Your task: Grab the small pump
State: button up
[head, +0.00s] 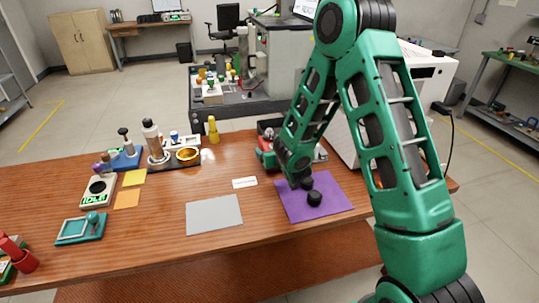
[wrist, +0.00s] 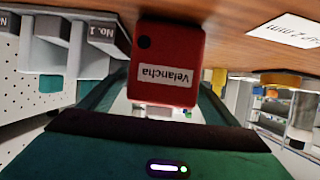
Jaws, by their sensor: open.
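A red block-shaped body with a white "Velancha" label (wrist: 165,62) fills the centre of the wrist view, upside down. It looks like the small pump, though its full shape is hidden. My gripper (wrist: 158,100) is open, with one dark green finger on each side of the red body. I cannot tell whether the fingers touch it. In the head view my gripper (head: 267,158) is low over the table, left of the arm's end and behind the purple mat (head: 325,207). Red parts show beside it there, partly hidden by the arm.
Black round pieces (head: 314,198) show at the purple mat. A grey mat (head: 214,215) and a white card (head: 245,183) lie to the left. A white machine (head: 415,85) stands behind my arm.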

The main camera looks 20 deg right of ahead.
jog(key=shift+x, duration=1)
jog(key=c, duration=1.4)
jog(key=shift+r, duration=0.1)
jog(key=shift+c, duration=1.4)
